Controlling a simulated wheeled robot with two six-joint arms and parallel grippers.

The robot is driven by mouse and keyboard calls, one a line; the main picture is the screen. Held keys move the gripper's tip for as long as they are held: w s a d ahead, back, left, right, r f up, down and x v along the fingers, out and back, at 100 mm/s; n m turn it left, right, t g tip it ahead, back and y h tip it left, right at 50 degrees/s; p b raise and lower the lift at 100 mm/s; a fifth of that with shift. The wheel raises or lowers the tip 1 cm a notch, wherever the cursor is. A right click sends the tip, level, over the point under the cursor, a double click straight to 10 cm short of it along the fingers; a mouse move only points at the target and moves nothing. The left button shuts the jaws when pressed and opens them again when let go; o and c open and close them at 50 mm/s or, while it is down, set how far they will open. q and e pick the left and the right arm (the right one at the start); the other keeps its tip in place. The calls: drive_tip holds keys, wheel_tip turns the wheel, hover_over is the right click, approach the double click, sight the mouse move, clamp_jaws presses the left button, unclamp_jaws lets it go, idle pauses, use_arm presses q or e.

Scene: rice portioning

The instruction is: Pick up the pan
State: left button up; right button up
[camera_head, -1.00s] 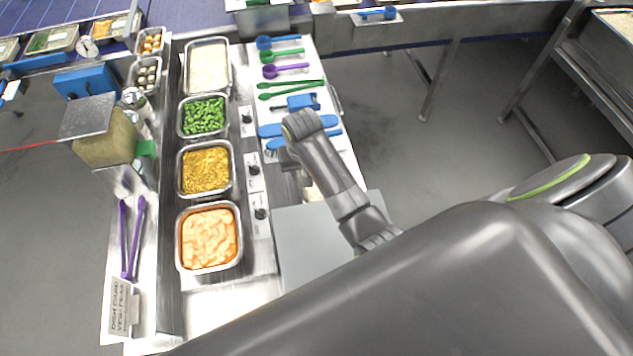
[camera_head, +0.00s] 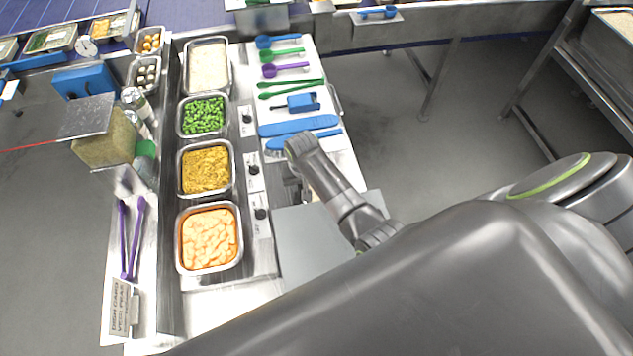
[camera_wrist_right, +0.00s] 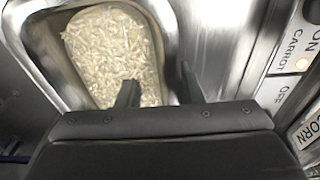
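A metal pan (camera_wrist_right: 170,40) holding pale rice (camera_wrist_right: 112,48) fills the upper left of the right wrist view. My right gripper (camera_wrist_right: 159,91) is open there, with its two fingers apart at the pan's near right side. The left finger overlaps the rice, and the right finger is by the pan's right wall. I cannot tell whether either touches the pan. In the head view my right arm (camera_head: 335,185) reaches over the counter and mostly hides the pan and the fingertips. My left gripper is not in view.
Metal food wells hold white food (camera_head: 208,66), green vegetables (camera_head: 203,116), yellow food (camera_head: 205,169) and orange food (camera_head: 209,238), left of the switch labels. A grey board (camera_head: 300,240) lies nearer me.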

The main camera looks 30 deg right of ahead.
clamp_jaws()
drive_tip(key=shift+s, duration=0.15)
drive_tip(key=shift+s+a, duration=0.1)
idle(0.4)
